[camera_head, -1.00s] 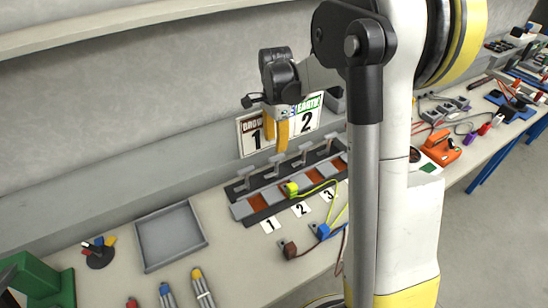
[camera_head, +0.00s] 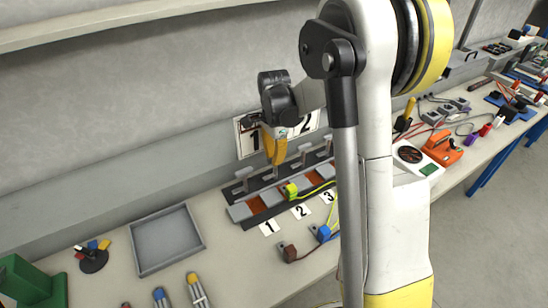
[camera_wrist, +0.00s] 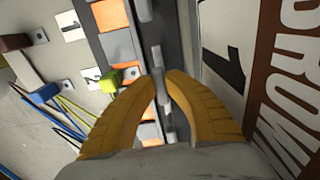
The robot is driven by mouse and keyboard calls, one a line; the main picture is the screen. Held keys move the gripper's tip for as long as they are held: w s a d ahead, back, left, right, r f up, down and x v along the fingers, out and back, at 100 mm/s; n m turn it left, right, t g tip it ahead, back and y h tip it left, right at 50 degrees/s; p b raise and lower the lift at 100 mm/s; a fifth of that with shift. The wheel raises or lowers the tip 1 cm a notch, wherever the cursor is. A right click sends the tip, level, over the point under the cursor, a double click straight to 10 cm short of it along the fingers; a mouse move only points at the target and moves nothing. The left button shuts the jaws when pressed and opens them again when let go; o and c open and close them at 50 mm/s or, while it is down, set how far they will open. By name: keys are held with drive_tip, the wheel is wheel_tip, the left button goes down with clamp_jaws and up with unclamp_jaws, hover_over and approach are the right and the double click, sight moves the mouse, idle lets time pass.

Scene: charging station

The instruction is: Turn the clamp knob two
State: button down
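My gripper (camera_head: 275,157) points down over the row of grey clamp knobs on the fixture behind the number labels. In the wrist view its two yellow fingers (camera_wrist: 160,76) stand a small gap apart. One grey T-shaped clamp knob (camera_wrist: 161,92) shows between them, in line with the label 2 (camera_wrist: 95,78), so it looks like knob two. The fingertips look set on either side of its bar; firm contact is not visible. In the head view the fingertips mostly hide this knob. Another clamp knob (camera_head: 243,175) stands to its left, and more stand to the right.
A yellow-green plug (camera_head: 290,189) with a cable sits on the fixture. Blue (camera_head: 323,233) and brown (camera_head: 289,253) connectors lie in front. A sign board (camera_head: 245,140) leans on the wall close behind my gripper. An empty grey tray (camera_head: 138,250) stands at left.

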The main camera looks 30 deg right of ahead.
drive_tip(key=shift+n, duration=0.4)
drive_tip(key=n, duration=0.4)
drive_tip(key=shift+s+p, duration=0.15)
drive_tip(key=shift+p, duration=0.25)
drive_tip(key=n, duration=0.4)
drive_tip(key=shift+s+d+p, duration=0.1)
drive_tip(key=shift+p, duration=0.2)
drive_tip(key=n, duration=0.4)
drive_tip(key=shift+d+n, duration=0.1)
drive_tip(key=shift+n, duration=0.3)
drive_tip(key=n, duration=0.4)
drive_tip(key=shift+d+p, duration=0.1)
drive_tip(key=shift+p, duration=0.2)
drive_tip(key=shift+n, duration=0.3)
drive_tip(key=c, duration=1.4)
unclamp_jaws()
